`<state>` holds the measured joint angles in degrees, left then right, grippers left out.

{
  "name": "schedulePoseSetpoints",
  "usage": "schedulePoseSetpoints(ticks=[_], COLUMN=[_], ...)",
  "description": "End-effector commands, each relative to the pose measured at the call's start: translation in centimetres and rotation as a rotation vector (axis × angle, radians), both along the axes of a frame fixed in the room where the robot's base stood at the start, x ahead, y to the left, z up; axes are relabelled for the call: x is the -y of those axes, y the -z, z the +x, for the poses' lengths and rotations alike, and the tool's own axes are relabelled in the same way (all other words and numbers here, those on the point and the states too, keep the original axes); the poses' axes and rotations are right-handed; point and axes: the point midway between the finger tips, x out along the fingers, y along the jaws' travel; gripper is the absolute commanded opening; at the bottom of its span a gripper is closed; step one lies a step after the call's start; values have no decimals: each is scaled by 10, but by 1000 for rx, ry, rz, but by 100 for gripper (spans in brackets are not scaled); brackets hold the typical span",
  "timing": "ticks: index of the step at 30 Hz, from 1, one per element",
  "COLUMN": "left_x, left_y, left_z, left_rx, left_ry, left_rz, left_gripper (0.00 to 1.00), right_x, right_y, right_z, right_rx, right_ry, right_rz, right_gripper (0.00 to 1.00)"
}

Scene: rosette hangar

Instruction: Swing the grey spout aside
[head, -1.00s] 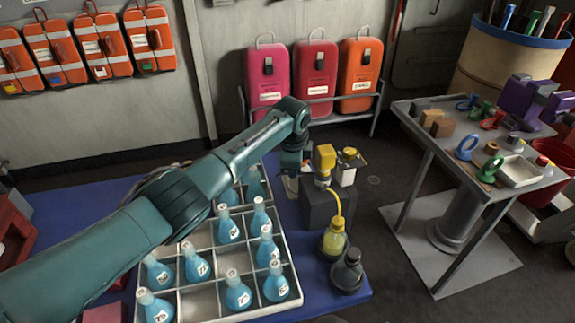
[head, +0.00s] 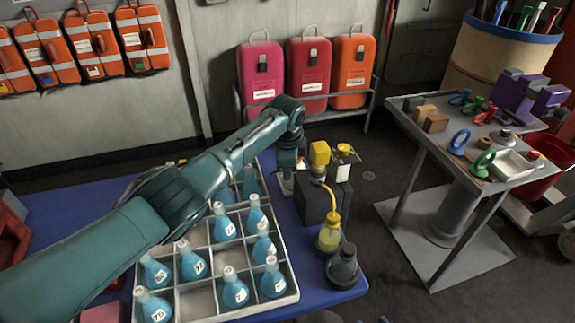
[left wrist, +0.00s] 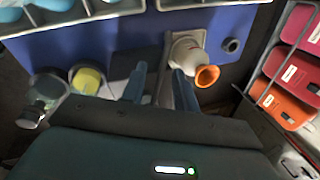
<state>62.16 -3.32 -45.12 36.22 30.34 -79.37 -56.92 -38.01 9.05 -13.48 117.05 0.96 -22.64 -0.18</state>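My left gripper (head: 287,172) reaches down at the back right of the blue table, just left of a dark box. In the left wrist view its two blue fingers (left wrist: 160,88) stand apart. A narrow grey piece (left wrist: 163,84), perhaps the grey spout, shows between them; I cannot tell whether they touch it. A pale grey fitting (left wrist: 187,50) on a light plate is beside the right finger, with an orange ring (left wrist: 207,76) near that fingertip. In the head view the arm and gripper hide most of this fitting.
A white divided crate (head: 207,303) of blue flasks stands left of the gripper. The dark box (head: 318,206) carries a yellow-capped part. A yellow flask (head: 329,237) and a dark flask (head: 343,265) stand in front. A grey side table (head: 412,110) is at right.

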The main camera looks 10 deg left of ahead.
Motion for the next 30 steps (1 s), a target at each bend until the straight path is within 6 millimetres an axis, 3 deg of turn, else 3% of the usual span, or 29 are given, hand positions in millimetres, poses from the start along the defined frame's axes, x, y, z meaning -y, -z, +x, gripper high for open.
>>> schedulePoseSetpoints(ticks=[8,24,30], left_x=[1,2,2], left_y=[-9,-109,-126], left_z=[-1,-24,-29], left_rx=[2,3,1], left_ry=[3,0,0], left_rz=[-2,-1,0], left_gripper=[30,30,30], right_x=[-1,3,3], right_y=[-2,0,1], right_z=[0,0,0], right_rx=[1,-7,-7], right_ry=[-1,9,7], right_rz=[1,-3,-3], right_gripper=[36,36,36])
